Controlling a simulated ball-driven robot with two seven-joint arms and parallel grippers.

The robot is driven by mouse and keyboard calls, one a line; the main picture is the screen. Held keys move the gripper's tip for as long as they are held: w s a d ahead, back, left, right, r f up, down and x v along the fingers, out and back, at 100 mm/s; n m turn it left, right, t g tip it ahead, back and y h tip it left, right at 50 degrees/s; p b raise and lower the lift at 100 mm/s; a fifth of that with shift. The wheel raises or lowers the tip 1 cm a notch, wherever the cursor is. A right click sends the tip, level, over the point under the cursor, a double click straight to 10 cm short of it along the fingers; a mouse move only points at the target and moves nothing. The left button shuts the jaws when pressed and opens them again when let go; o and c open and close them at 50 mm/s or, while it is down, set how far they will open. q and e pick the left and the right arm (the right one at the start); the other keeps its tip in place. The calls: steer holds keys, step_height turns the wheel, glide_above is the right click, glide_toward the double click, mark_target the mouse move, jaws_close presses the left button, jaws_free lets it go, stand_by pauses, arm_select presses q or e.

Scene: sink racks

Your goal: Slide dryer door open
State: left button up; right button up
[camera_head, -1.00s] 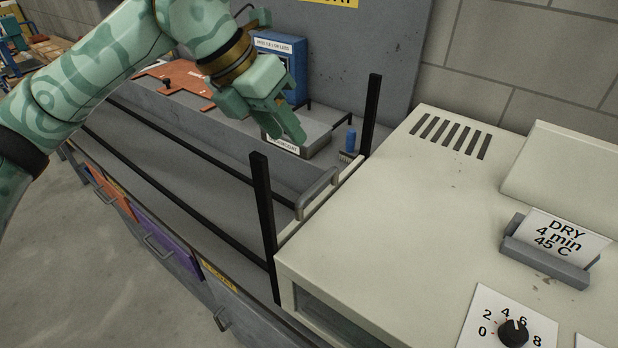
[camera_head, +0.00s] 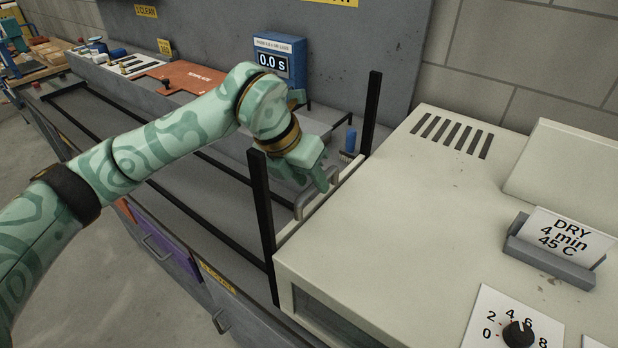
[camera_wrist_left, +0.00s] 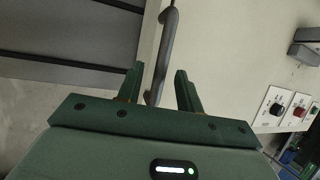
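The dryer (camera_head: 420,220) is a cream box at the right of the head view. Its door (camera_head: 347,188) shows as a narrow cream edge at the dryer's left end, between two black uprights, with a grey bar handle (camera_head: 316,194). My left gripper (camera_head: 322,182) is at the handle. In the left wrist view the handle (camera_wrist_left: 168,50) runs between the two spread green fingers (camera_wrist_left: 158,85), its lower end level with them. The fingers stand apart from the bar on both sides. My right gripper shows in neither view.
Black upright posts (camera_head: 262,215) flank the door. Black rails (camera_head: 215,160) run along the grey sink counter to the left. A blue timer display (camera_head: 280,62) stands behind my arm. A card holder (camera_head: 548,250) and a dial (camera_head: 518,333) are on the dryer.

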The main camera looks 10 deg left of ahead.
arm_select(q)
steer(key=shift+f, duration=0.1)
jaws_close()
step_height(320, 180, up, 18)
steer(key=p, duration=1)
steer(key=shift+r+p, duration=0.25)
steer(key=shift+p, duration=0.15)
jaws_free()
steer(key=v, duration=1.6)
steer(key=shift+b, duration=0.3)
steer(key=shift+a+r, duration=0.1)
